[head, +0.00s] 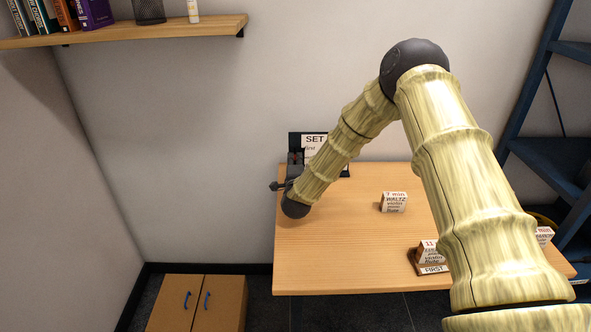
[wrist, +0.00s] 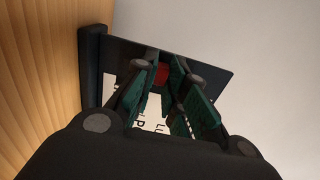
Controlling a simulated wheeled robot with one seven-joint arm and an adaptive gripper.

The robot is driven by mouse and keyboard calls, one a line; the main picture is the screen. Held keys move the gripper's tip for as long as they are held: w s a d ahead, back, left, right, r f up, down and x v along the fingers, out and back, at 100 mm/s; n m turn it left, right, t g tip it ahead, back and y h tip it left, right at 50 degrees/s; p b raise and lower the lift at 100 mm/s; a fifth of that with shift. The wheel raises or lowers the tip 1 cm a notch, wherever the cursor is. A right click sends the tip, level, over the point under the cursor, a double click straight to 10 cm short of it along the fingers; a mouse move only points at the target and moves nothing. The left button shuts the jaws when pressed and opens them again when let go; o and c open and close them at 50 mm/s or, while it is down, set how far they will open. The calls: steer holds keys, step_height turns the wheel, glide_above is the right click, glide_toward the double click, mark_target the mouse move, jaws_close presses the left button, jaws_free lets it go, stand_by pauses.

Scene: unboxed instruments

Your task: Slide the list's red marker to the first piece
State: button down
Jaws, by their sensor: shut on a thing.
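The list is a dark upright board with a white sheet headed "SET" (head: 314,139) at the table's back left; my arm covers much of it. In the wrist view the dark board (wrist: 207,81) stands tilted across the picture, with part of its lettering between my fingers. The red marker (wrist: 161,74) shows between the fingertips of my gripper (wrist: 160,70), which is shut on it at the board. The head view shows only a little red there. Which line the marker stands at cannot be read.
A lettered white block (head: 394,203) stands mid-table. Another block (head: 432,250) stands in a wooden holder marked "FIRST" (head: 431,269) near the front edge. A third block (head: 544,235) is partly behind my arm at right. The table's (head: 330,255) front left is clear.

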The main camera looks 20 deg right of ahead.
mark_target(295, 148)
steer(key=shift+r, duration=1.7)
steer(key=c, duration=1.7)
jaws_free()
steer(key=shift+r, duration=0.1)
steer(key=shift+s+a, duration=0.1)
steer(key=shift+s, duration=0.15)
steer(key=v, duration=1.1)
steer(key=shift+s, duration=0.25)
